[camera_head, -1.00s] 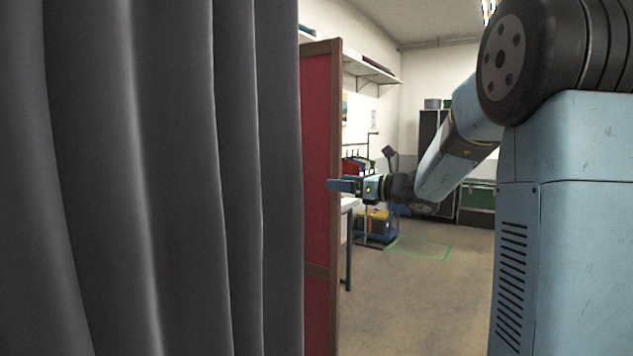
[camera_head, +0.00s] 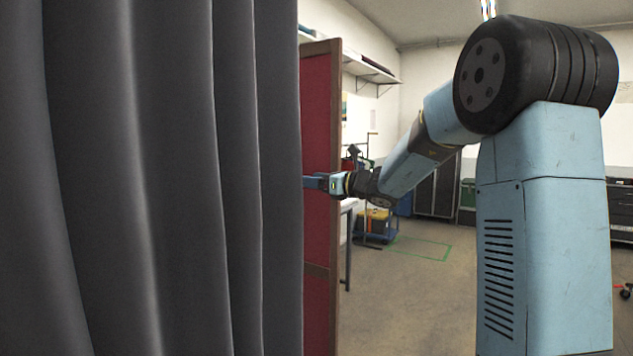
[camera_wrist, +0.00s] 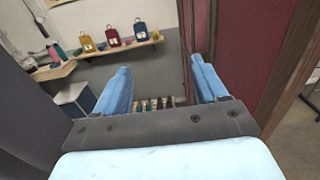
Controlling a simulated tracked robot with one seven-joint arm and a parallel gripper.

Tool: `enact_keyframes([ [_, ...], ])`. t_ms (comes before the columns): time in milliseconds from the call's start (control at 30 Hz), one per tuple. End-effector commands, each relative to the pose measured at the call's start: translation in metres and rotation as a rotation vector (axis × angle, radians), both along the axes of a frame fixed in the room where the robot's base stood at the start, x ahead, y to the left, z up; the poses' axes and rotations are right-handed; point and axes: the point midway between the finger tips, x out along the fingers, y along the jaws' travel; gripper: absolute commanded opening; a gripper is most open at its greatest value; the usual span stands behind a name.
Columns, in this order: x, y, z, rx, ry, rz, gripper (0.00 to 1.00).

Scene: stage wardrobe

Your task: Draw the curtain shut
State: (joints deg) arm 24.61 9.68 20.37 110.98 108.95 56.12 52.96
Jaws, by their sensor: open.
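The dark grey curtain (camera_head: 150,180) hangs in tall folds and fills the left half of the head view. Its right edge stands beside a red panel with a wooden frame (camera_head: 320,130). My gripper (camera_head: 308,182) is level with that edge, in front of the red panel in the picture; its tips reach the curtain's outline, and I cannot tell whether they touch it. In the wrist view my gripper (camera_wrist: 160,66) is open, with nothing between its blue fingers. A dark surface at the left there (camera_wrist: 25,110) looks like the curtain. The red panel (camera_wrist: 250,50) is close to the right finger.
A blue trolley with a yellow-topped load (camera_head: 376,224) and a green floor marking (camera_head: 420,248) lie behind my arm. A shelf with coloured bags (camera_wrist: 112,45) is on the far wall in the wrist view. The floor (camera_head: 400,310) at centre right is clear.

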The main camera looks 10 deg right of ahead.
Motion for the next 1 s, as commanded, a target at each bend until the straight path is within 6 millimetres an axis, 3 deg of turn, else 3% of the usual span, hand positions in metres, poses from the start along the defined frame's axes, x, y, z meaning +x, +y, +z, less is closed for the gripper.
enact_keyframes([
  [67, -0.0001, -0.0002, 0.0000, 0.000, 0.000, 0.000, 0.64],
  [733, -0.0001, -0.0009, 0.0000, 0.000, 0.000, -0.001, 0.00],
  [1000, -0.0001, -0.0011, 0.0000, 0.000, 0.000, -0.001, 0.00],
])
